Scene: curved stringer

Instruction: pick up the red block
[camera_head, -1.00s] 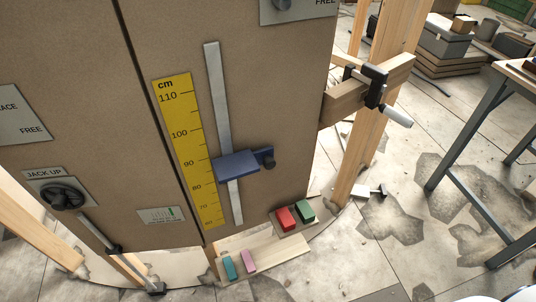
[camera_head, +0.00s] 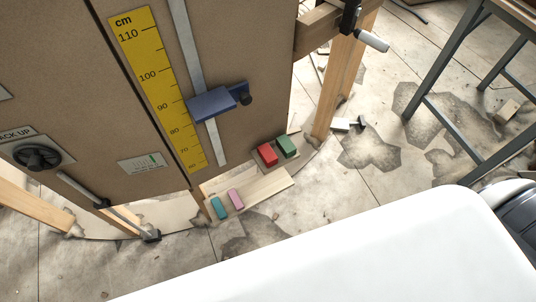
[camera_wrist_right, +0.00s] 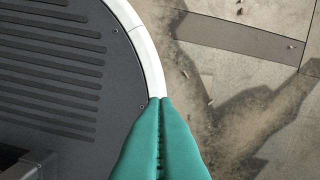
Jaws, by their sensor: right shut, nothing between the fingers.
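The red block (camera_head: 267,154) lies at the foot of the tall brown panel, in the head view, with a green block (camera_head: 287,146) close on its right. Neither gripper shows in the head view, and no gripper is near the red block there. My right gripper (camera_wrist_right: 161,100) shows in the right wrist view as two teal fingers pressed together, with nothing between them. It is above the floor beside a dark ribbed surface with a white rim. The red block is not in the right wrist view. My left gripper is not in view.
A teal block (camera_head: 218,208) and a pink block (camera_head: 235,199) lie on a pale wooden board (camera_head: 266,188) in front. The brown panel (camera_head: 120,90) carries a yellow ruler (camera_head: 157,85) and a blue slider (camera_head: 212,104). A metal-legged table (camera_head: 446,58) stands right. Stained floor lies between.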

